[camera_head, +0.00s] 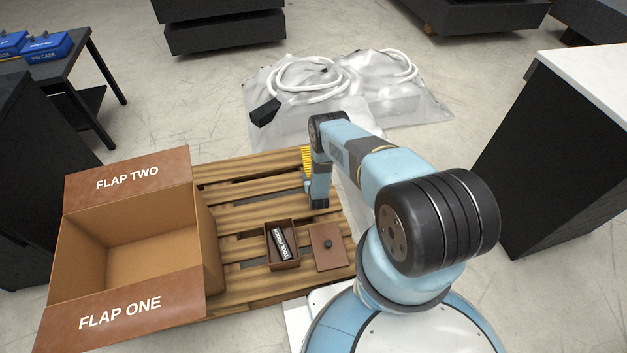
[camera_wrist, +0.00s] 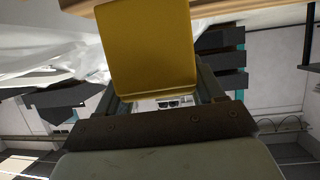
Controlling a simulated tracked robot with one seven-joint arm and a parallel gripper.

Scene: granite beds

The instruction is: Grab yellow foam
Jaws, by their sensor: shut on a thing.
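The yellow foam (camera_wrist: 150,45) fills the upper middle of the wrist view as a plain yellow block. My gripper (camera_wrist: 157,85) is shut on it, with a dark finger at each side of its lower end. In the head view a ribbed yellow edge of the foam (camera_head: 307,162) shows just left of my wrist, over the far right part of the wooden pallet. My arm hides the rest of it. I cannot tell whether the foam touches the pallet.
An open empty carton (camera_head: 150,248) with flaps marked ONE and TWO stands on the pallet's left (camera_head: 245,212). A small brown box (camera_head: 270,262) holding a labelled black item and its knobbed lid (camera_head: 327,248) lie in front. Plastic sheeting with a white hose (camera_head: 310,80) lies behind.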

